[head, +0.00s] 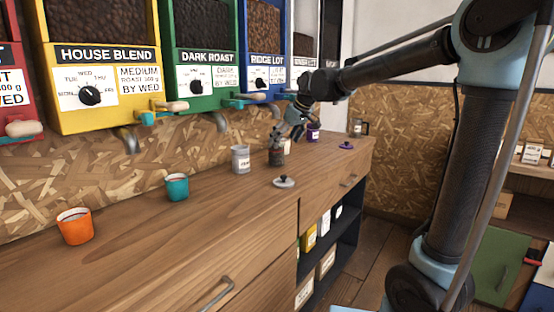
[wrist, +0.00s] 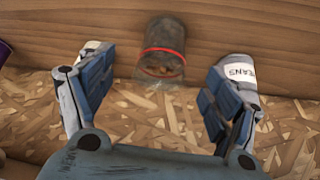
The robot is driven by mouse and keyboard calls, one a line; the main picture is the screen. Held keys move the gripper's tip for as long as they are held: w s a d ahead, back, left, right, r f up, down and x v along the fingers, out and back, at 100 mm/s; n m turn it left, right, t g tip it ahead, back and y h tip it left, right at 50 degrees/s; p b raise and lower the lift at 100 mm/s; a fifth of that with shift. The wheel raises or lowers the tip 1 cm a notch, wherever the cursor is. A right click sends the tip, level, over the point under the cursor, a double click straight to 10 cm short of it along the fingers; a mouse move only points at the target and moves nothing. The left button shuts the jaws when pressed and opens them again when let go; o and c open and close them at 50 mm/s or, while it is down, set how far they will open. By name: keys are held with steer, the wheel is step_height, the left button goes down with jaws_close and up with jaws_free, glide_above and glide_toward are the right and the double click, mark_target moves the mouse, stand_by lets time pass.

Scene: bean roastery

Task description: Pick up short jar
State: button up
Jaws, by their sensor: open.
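A small dark glass jar (wrist: 163,50) with a red band and brown contents shows in the wrist view, between and beyond my fingertips. It seems to be the dark jar (head: 276,157) on the wooden counter in the head view, partly covered by my fingers. My gripper (head: 290,130) is open and empty above and close to this jar. In the wrist view the fingers of my gripper (wrist: 162,62) are spread to either side of it, and I see no contact. I cannot tell its height against the other containers for certain.
A pale labelled can (head: 240,158) stands left of the jar, with a teal cup (head: 176,187) and an orange cup (head: 74,226) farther left. A grey lid (head: 284,181) lies in front. A purple container (head: 313,132) and purple lid (head: 346,145) are right. Dispensers (head: 97,85) hang above.

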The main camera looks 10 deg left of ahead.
mark_target(276, 152)
steer(key=shift+x, duration=1.55)
steer(key=shift+a+x, duration=0.2)
steer(key=shift+x, duration=2.4)
steer(key=shift+s+r, duration=0.1)
steer(key=shift+r, duration=0.05)
steer(key=c, duration=1.5)
steer(key=shift+o, duration=0.2)
